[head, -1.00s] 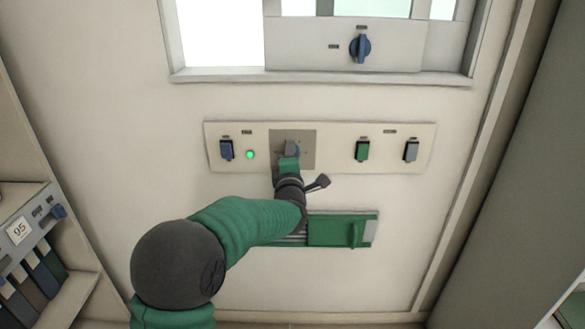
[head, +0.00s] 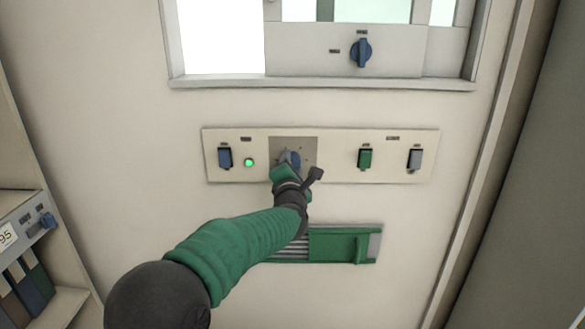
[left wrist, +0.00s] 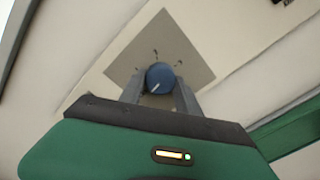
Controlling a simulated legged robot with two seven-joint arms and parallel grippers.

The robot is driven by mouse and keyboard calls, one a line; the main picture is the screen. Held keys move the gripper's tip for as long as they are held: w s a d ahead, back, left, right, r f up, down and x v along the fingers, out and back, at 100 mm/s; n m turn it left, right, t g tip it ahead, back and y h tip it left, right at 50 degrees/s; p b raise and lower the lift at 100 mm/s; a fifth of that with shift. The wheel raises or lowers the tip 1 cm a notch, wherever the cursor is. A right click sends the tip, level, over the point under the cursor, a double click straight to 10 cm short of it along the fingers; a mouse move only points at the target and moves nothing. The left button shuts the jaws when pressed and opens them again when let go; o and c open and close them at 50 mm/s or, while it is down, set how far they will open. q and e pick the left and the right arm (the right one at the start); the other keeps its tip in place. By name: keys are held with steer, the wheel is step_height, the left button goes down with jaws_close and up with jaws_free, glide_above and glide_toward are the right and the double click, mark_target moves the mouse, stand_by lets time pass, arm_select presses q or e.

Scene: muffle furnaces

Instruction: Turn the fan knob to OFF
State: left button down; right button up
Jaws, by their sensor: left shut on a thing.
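A round blue knob (head: 291,158) sits on a square grey plate (head: 308,145) in the long control strip on the wall. It also shows in the left wrist view (left wrist: 160,77), with a pale pointer line on its face slanting to the lower left and small marks around it. My left gripper (head: 285,168) is shut on this knob, with one finger on each side of it. The marks are too small to read, and the gripper partly hides the knob in the head view. My right gripper is not in view.
The cream strip (head: 343,170) also carries a blue switch (head: 225,157), a lit green lamp (head: 249,162), a green switch (head: 365,158) and a grey switch (head: 415,158). Another blue knob (head: 361,52) is above. A green slider panel (head: 335,244) is below.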

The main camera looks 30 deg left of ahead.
arm_select(q)
steer(key=shift+f, duration=0.4)
steer(key=c, duration=0.9)
jaws_free()
steer(key=shift+o, duration=0.2)
steer(key=shift+a+r, duration=0.1)
steer(key=shift+r, duration=0.05)
steer(key=shift+s+r, duration=0.1)
steer(key=p+v, duration=0.2)
steer(key=v, duration=1.4)
steer(key=shift+s, duration=0.3)
